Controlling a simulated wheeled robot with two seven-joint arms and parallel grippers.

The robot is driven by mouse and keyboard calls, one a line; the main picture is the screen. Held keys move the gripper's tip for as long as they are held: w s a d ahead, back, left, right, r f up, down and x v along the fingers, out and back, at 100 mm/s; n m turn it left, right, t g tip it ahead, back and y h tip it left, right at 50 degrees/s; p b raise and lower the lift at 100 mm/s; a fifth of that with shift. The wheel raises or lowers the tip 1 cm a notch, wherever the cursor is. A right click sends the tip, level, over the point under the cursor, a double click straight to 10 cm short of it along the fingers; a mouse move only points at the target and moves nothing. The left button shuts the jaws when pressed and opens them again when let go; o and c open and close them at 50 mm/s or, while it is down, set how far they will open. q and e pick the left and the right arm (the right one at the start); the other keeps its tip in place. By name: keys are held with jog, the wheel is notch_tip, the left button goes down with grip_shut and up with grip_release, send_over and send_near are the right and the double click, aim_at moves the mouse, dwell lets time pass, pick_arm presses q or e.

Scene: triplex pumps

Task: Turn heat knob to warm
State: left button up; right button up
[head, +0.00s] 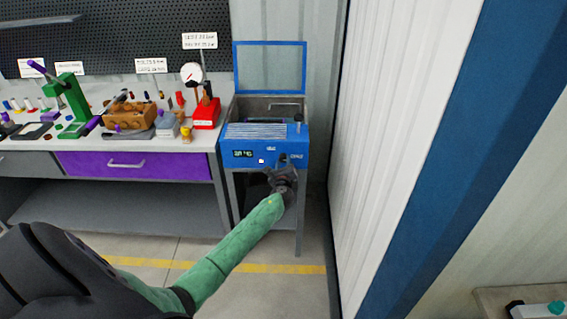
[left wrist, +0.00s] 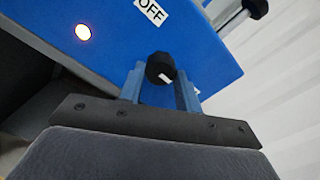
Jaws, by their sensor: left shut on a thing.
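The blue heated bath (head: 266,133) stands at the right end of the workbench with its lid raised. On its front panel is the black heat knob (left wrist: 160,67), which has a white pointer mark. In the left wrist view the mark faces toward the lower right, away from the OFF label (left wrist: 152,10). My left gripper (head: 283,168) is at the panel. Its two fingers (left wrist: 161,84) stand on either side of the knob, shut on it. In the head view the gripper largely covers the knob. My right gripper is not in view.
A lit indicator (left wrist: 83,32) and a digital display (head: 243,153) are on the panel. The workbench (head: 195,143) at left holds a green press (head: 72,98), a red gauge stand (head: 206,115) and several small parts. A white corrugated wall (head: 390,130) is close on the right.

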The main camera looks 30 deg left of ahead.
pick_arm(q)
jog(key=shift+f, duration=0.1)
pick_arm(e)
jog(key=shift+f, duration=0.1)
pick_arm(q)
jog(key=o, duration=1)
jog(key=shift+c, duration=0.2)
jog(key=shift+s+d, duration=0.15)
jog(key=shift+s, duration=0.05)
jog(key=b+v, duration=0.1)
jog(key=v, duration=0.6)
jog(key=shift+b, duration=0.4)
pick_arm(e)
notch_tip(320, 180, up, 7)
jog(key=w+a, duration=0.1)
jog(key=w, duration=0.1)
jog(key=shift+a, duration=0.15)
pick_arm(q)
jog(key=shift+s, duration=0.15)
